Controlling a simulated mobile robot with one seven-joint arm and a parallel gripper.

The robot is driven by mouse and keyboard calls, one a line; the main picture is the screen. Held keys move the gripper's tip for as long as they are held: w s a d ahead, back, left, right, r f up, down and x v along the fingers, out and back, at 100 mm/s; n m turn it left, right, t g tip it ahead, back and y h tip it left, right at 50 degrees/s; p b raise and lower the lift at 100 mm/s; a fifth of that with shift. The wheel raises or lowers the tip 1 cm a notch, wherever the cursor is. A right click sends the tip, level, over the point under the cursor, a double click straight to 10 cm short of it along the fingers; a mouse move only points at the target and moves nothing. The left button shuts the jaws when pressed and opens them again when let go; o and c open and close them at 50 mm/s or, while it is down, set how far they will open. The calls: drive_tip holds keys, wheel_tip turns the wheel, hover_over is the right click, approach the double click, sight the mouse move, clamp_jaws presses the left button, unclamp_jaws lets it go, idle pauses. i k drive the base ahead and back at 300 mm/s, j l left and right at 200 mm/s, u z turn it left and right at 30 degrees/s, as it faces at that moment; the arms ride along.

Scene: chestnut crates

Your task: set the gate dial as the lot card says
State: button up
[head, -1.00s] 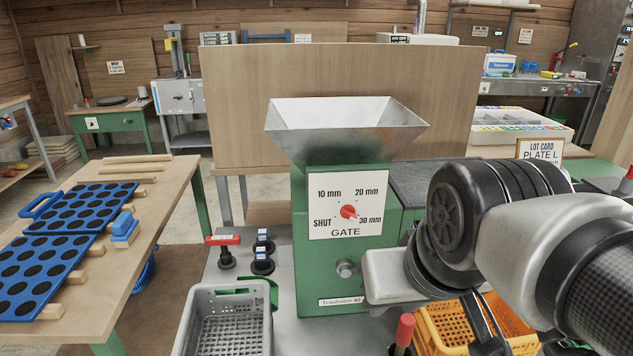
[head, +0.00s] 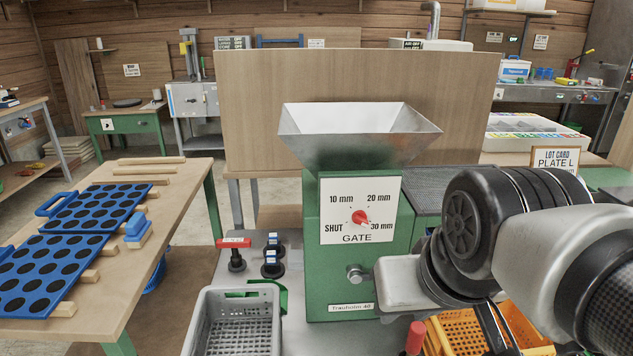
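The gate dial is a red knob (head: 360,217) on a white plate (head: 339,232) on the front of a green machine (head: 328,277). The plate reads SHUT, 10 mm, 20 mm and 30 mm, with GATE below. The knob is too small to tell surely which mark it points to. The lot card (head: 555,157) stands at the right and reads PLATE L; my arm is close below it. My gripper (head: 494,330) shows only as dark parts at the lower right, below and right of the dial and apart from it. Its fingertips are not clear.
A metal hopper (head: 350,150) tops the machine. A grey crate (head: 203,335), an orange crate (head: 537,328) and a red-handled tool (head: 416,338) stand in front. Black stamps (head: 272,262) are left of the machine. A table with blue trays (head: 95,208) is far left.

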sight(359, 216)
drive_tip(key=l+z, duration=1)
drive_tip(key=k+j, duration=0.55)
drive_tip(key=k+z, duration=0.05)
